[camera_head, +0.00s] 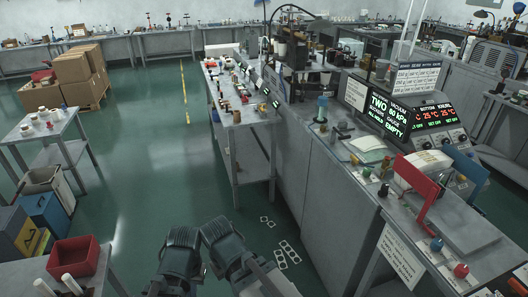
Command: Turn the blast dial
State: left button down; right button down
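I cannot make out which control is the blast dial. Several small round knobs (427,146) sit on the sloping panel below the lit displays at the right. A blue knob (437,244) and a red knob (461,270) stand on the bench at the lower right. My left gripper (183,240) and my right gripper (217,228) show as dark, ribbed ends close together at the bottom centre, over the floor and apart from the benches. Their fingers cannot be told apart, so I cannot see whether they are open.
A lit display (385,112) reads "TWO" and "EMPTY". A red upright plate (416,185) and a blue one (464,165) stand on the right bench. A small side table (262,135) stands left of the long bench. Green floor (150,170) is clear at centre left. Cardboard boxes (72,68) stand behind.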

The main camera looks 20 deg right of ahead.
aim_at(366, 173)
jog(key=z, duration=0.8)
jog(key=i+j+z, duration=0.1)
jog(key=z, duration=0.35)
jog(key=i+j+z, duration=0.15)
jog(key=z, duration=0.25)
jog(key=i+j+z, duration=0.2)
jog(key=z, duration=0.25)
jog(key=i+j+z, duration=0.1)
jog(key=z, duration=0.3)
jog(key=i+j+z, duration=0.15)
jog(key=j, duration=0.6)
jog(key=i+j+z, duration=0.2)
jog(key=j, duration=0.55)
jog(key=j+z, duration=0.15)
jog(key=j, duration=0.6)
